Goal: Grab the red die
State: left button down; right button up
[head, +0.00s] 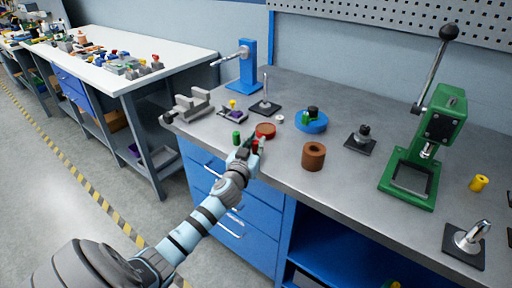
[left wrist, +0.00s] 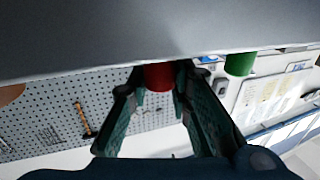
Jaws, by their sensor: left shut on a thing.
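The red die (left wrist: 158,77) is a small red cylinder held between the two fingertips of my left gripper (left wrist: 158,95) in the left wrist view. In the head view my left gripper (head: 249,148) is at the front edge of the workbench, and only a bit of the red die (head: 255,146) shows beside its fingers. The gripper is shut on the die. Whether the die still touches the bench top is hard to tell. A green cylinder (head: 236,139) stands just left of the gripper; it also shows in the left wrist view (left wrist: 240,64). My right gripper is not in view.
A round red-brown dish (head: 265,131) lies just behind the gripper. A brown ring (head: 314,156) sits to the right, a grey vise (head: 190,105) to the left. A blue dish (head: 311,122) and a green press (head: 428,150) stand farther right.

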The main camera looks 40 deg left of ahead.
aim_at(256, 142)
pick_arm(q)
notch_tip(256, 142, up, 9)
jog(key=p, duration=0.4)
jog(key=shift+f, duration=0.1)
notch_tip(256, 142, up, 11)
jog(key=p, duration=0.2)
jog(key=shift+p, duration=0.35)
